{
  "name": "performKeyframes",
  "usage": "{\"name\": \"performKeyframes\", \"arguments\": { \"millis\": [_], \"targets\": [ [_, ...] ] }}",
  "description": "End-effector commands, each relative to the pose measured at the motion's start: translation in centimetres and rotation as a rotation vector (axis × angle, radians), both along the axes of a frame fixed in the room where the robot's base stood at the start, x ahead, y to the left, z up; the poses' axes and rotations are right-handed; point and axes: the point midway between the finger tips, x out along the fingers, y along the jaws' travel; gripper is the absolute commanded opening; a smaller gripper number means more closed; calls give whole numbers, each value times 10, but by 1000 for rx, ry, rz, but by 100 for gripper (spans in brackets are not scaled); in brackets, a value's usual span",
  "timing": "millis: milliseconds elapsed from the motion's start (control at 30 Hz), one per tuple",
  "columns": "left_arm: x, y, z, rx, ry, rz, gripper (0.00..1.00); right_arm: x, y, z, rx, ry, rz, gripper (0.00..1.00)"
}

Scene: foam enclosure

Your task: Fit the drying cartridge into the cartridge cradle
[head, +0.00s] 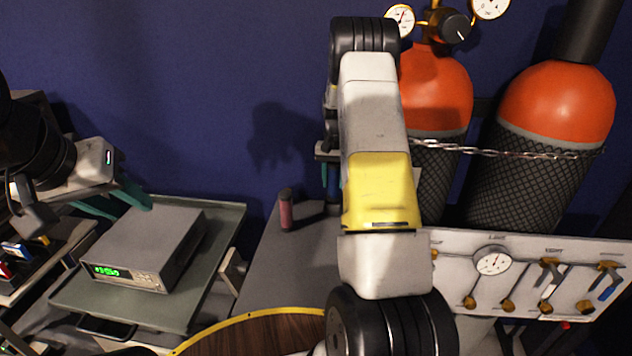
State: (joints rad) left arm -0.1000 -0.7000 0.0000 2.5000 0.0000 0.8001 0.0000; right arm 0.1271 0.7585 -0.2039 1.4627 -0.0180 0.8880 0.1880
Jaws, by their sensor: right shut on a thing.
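My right arm fills the middle of the head view. Only part of my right gripper (331,172) shows at the arm's left edge, with blue-teal fingers pointing down. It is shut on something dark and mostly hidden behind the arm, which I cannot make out. A small reddish cylinder with a dark top (286,210) stands upright on the grey bench (262,262), left of that gripper and apart from it. I cannot tell whether it is the drying cartridge. My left gripper (122,202) is at the left, its teal fingers spread and empty beside the grey meter. I cannot make out the cartridge cradle.
The grey meter (150,250) with a green display sits on a green-grey tray (222,245). Two orange-topped gas cylinders (555,105) are chained at the back right. A white panel (525,270) with a gauge and several valves stands below them. A yellow-rimmed wooden round top (250,340) is in front.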

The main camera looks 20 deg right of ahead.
Motion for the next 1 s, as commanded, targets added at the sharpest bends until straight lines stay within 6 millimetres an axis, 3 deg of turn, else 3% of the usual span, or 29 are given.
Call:
{"name": "performKeyframes", "arguments": {
  "millis": [300, 700, 733, 800, 833, 1000],
  "targets": [
    [0, 0, 0, 0, 0, 0, 36, 0, 0, -43, 0, 1, 1, 0],
    [0, 0, 0, 0, 0, 0, 36, 0, 0, -49, 0, -1, 0, 0],
    [0, 0, 0, 0, 0, 0, 36, 0, 0, -49, 0, -1, 1, 41],
    [0, 0, 0, 0, 0, 0, 36, 0, 0, -48, 0, -1, 1, 55],
    [0, 0, 0, 0, 0, 0, 36, 0, 0, -48, 0, -1, 1, 59],
    [0, 0, 0, 0, 0, 0, 36, 0, 0, -48, 0, -1, 0, 59]
  ]
}}
